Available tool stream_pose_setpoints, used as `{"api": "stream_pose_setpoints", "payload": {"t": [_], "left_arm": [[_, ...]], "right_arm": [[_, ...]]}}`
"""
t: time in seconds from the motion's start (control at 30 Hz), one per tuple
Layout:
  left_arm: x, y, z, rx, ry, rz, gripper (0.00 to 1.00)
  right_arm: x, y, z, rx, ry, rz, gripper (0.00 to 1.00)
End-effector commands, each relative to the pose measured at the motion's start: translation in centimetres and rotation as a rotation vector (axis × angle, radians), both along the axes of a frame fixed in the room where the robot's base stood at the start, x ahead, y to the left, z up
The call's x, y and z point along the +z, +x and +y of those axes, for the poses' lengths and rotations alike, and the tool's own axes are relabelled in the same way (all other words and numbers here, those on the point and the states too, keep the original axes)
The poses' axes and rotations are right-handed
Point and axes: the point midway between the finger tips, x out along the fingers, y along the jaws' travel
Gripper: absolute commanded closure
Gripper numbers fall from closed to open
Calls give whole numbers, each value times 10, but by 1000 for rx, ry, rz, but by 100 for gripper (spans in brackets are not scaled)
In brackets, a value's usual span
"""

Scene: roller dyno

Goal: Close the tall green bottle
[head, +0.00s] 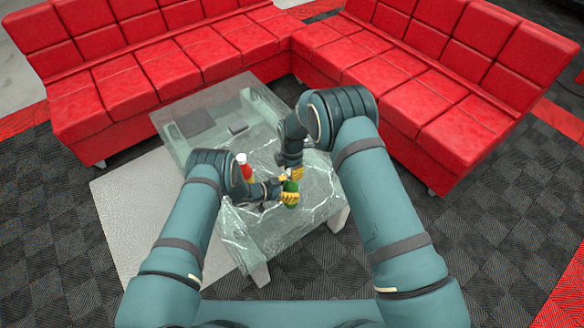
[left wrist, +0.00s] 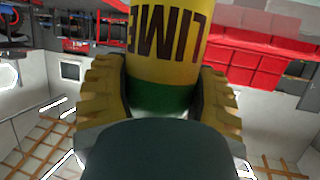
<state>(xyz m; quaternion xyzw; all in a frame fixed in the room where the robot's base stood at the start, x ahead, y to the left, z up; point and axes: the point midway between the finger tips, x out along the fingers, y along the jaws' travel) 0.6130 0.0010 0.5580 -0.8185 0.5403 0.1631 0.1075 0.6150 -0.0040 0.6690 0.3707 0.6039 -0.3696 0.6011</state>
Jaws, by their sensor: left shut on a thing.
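The tall green bottle (head: 291,186) is over the glass table in the head view, small and partly covered by my grippers. In the left wrist view its yellow label (left wrist: 168,45) with "LIME" lettering fills the middle, above a green band. My left gripper (head: 287,197) is shut on the bottle, its yellow fingers on both sides of it; they also show in the left wrist view (left wrist: 163,95). My right gripper (head: 293,173) is right at the bottle's top end. Whether its fingers are open or shut, and whether they hold a cap, is too small to tell.
The glass table (head: 262,237) lies below both arms. A red bottle with a white top (head: 244,166) stands just left of my grippers. A dark flat item (head: 196,123) and a small dark item (head: 238,128) lie farther back. Red sofas (head: 190,62) border the back and right.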

Motion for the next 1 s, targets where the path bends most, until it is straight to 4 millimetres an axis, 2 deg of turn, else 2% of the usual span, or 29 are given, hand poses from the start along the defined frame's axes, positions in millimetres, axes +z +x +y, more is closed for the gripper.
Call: {"api": "stream_pose_setpoints", "payload": {"t": [0.47,1.0], "left_arm": [[1,1,0,1,-2,-2,82],[1,1,0,1,-2,-2,82]], "right_arm": [[1,0,0,0,0,-1,75],[-8,0,1,0,1,0,75]]}}
